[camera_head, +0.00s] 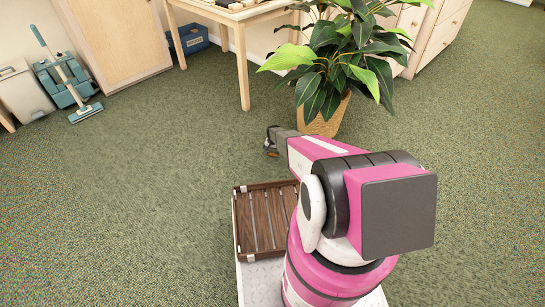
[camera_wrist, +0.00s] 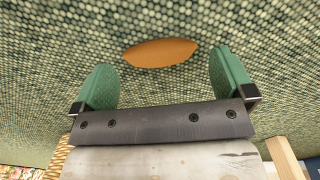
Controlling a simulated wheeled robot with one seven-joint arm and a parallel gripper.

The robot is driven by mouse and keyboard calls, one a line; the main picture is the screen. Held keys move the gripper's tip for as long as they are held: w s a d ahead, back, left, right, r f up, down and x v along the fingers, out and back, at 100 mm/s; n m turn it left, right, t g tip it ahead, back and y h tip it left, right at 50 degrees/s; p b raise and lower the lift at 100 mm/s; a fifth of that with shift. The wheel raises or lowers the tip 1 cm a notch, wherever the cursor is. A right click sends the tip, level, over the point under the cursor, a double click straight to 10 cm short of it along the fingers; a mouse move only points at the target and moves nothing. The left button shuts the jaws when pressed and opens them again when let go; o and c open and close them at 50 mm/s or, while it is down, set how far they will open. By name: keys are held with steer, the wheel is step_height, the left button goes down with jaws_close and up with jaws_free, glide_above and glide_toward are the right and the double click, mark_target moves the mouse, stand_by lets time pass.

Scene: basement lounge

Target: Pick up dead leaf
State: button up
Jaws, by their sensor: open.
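The dead leaf (camera_wrist: 160,53) is an orange-brown pointed oval lying on the green carpet in the wrist view. It lies between and a little beyond the two green fingertips of my gripper (camera_wrist: 163,75). The fingers are wide apart with nothing held between them. In the head view my gripper (camera_head: 271,141) is low over the carpet, left of the potted plant.
A leafy plant in a woven pot (camera_head: 327,114) stands close to the right of my gripper. Behind are a wooden table (camera_head: 235,14), a blue bin (camera_head: 190,39) and drawers (camera_head: 440,35). A teal mop (camera_head: 72,85) stands at the left. Open carpet lies left of my gripper.

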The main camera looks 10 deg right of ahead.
steer(key=shift+f, duration=0.8)
steer(key=c, duration=0.9)
steer(key=shift+r, duration=0.2)
